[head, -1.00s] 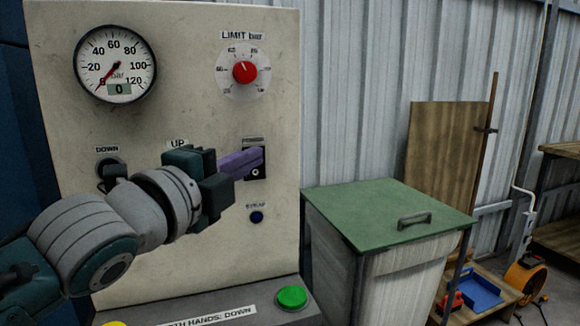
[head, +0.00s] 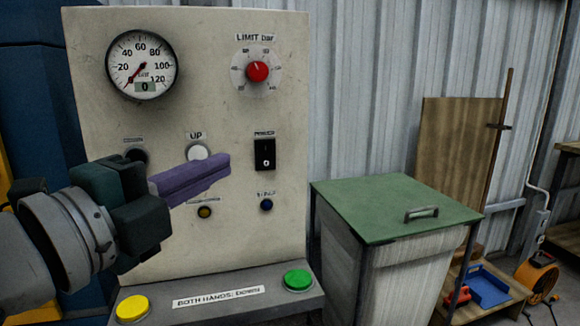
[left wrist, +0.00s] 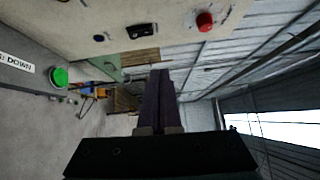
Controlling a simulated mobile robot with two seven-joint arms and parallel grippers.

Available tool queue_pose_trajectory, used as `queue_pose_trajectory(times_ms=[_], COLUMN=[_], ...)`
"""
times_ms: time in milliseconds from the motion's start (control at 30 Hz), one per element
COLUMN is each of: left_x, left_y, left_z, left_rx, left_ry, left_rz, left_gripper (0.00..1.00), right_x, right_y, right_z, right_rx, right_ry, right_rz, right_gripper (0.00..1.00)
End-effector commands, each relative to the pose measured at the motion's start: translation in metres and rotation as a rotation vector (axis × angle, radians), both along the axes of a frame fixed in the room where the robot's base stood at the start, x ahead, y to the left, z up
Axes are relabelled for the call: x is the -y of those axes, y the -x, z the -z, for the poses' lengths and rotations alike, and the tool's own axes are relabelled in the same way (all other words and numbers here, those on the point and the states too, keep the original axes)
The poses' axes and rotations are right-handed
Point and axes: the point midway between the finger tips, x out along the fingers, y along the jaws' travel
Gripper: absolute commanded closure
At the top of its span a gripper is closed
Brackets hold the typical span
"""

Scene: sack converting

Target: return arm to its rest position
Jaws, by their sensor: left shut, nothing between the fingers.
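My left gripper (head: 222,168) reaches in from the left in the head view, in front of the cream control panel (head: 240,45). Its purple fingers are closed together and empty, and they show apart from the power switch (head: 265,153). The black power switch is fully visible, with a "0" mark on its lower half. In the left wrist view, the closed fingers (left wrist: 159,75) point away from the camera, with the panel along the top. My right gripper is not in view.
The panel carries a gauge (head: 141,64) reading 0, a red limit knob (head: 257,71) and a white UP button (head: 198,151). Yellow (head: 132,308) and green (head: 297,280) buttons sit on the ledge below. A green-lidded bin (head: 395,205) stands at right.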

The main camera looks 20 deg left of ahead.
Motion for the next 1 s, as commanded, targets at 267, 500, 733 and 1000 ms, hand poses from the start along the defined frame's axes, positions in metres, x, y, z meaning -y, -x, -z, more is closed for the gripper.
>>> queue_pose_trajectory(times_ms=[267, 500, 733, 1000], left_x=[0.0, -0.011, -0.009, 0.011], left_y=[0.0, 0.023, 0.121, 0.23], left_z=[0.0, 0.026, 0.081, 0.062], left_rx=[-0.003, -0.303, -0.855, -1.212], left_ry=[0.003, 0.313, 0.874, 1.188], left_rz=[-0.001, -0.155, -0.576, -1.018], left_gripper=[1.0, 1.0, 1.0, 1.0], right_x=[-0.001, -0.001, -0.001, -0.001], right_y=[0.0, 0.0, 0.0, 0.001], right_z=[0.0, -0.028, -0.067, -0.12], right_rx=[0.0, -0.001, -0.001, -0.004], right_ry=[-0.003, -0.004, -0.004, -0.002], right_rz=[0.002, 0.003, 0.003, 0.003], right_gripper=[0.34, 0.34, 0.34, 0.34])
